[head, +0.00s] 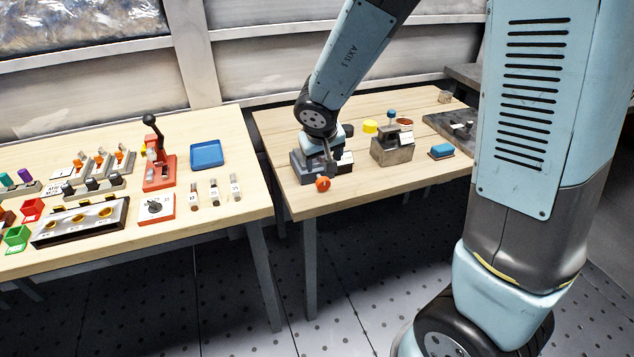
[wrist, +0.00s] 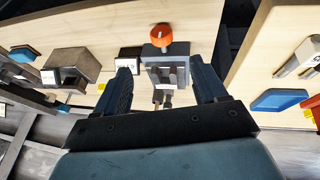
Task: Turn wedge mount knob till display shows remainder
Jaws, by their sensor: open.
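An orange knob (head: 322,184) sits on the front of a grey wedge mount (head: 303,172) on the right-hand table. In the wrist view the orange knob (wrist: 162,34) shows a white mark and lies beyond the fingertips, at the end of the grey mount (wrist: 165,62). My gripper (wrist: 163,78) is open, with one finger on each side of the mount's body and nothing held between them. In the head view my gripper (head: 330,160) is over the mount and hides part of it. A small dark display (wrist: 129,60) stands beside the mount; its reading is too small to tell.
A grey block with a label (head: 392,149), a yellow cap (head: 370,127) and a blue block (head: 441,151) stand to the right on the same table. A red press (head: 160,172), a blue tray (head: 206,154) and several fixtures stand on the left table. A gap separates the tables.

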